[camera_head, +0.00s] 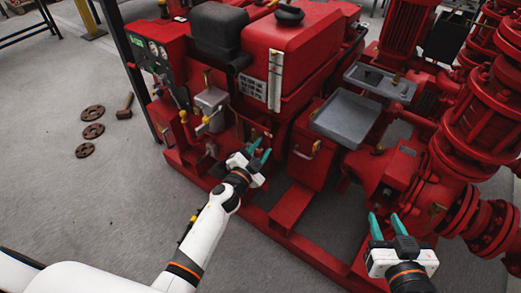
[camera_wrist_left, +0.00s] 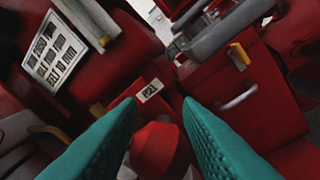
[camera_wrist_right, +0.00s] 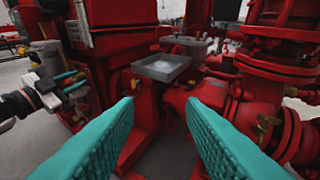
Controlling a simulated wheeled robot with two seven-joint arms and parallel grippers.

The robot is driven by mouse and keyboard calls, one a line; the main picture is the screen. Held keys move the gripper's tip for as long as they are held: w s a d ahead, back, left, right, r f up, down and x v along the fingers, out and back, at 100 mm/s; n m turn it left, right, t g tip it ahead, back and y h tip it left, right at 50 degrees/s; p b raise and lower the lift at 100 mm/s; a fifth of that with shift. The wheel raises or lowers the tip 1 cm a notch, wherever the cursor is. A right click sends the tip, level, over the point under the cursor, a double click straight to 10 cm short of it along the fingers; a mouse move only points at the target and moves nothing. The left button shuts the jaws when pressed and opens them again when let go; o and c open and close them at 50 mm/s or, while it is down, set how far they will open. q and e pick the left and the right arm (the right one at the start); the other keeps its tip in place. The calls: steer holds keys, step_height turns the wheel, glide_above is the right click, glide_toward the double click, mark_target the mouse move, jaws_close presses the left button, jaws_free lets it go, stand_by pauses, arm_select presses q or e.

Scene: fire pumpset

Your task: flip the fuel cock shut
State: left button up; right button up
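My left gripper (camera_head: 260,150) is open in front of the red engine set, with its teal fingers apart. In the left wrist view a rounded red part (camera_wrist_left: 158,146) shows between and beyond the fingers, below a small white label (camera_wrist_left: 150,90) whose text is too small to read surely. I cannot tell surely which part is the fuel cock, and any contact is hidden. My right gripper (camera_head: 386,217) is open and empty, low at the front right, away from the left one.
A red box with a pale handle (camera_wrist_left: 238,98) stands right of the left gripper. A grey tray (camera_head: 347,116) is above it. Red pump pipes (camera_head: 480,120) crowd the right.

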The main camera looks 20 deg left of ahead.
arm_select(q)
jaws_close()
steer(key=shift+d+f+m+b, duration=0.1)
steer(key=shift+f+m+b, duration=0.35)
steer(key=shift+m+b, duration=0.4)
steer(key=shift+f+m+b, duration=0.25)
steer(key=shift+m+b, duration=0.5)
steer(key=shift+b, duration=0.1)
arm_select(e)
step_height(320, 180, up, 12)
steer(key=a+t+y, duration=0.1)
steer(key=t+y, duration=0.2)
steer(key=t, duration=0.5)
steer(key=shift+a+f+t, duration=0.15)
steer(key=shift+a+t, duration=0.25)
arm_select(q)
steer(key=shift+s, duration=0.1)
arm_select(e)
steer(key=shift+s, duration=0.1)
arm_select(q)
jaws_free()
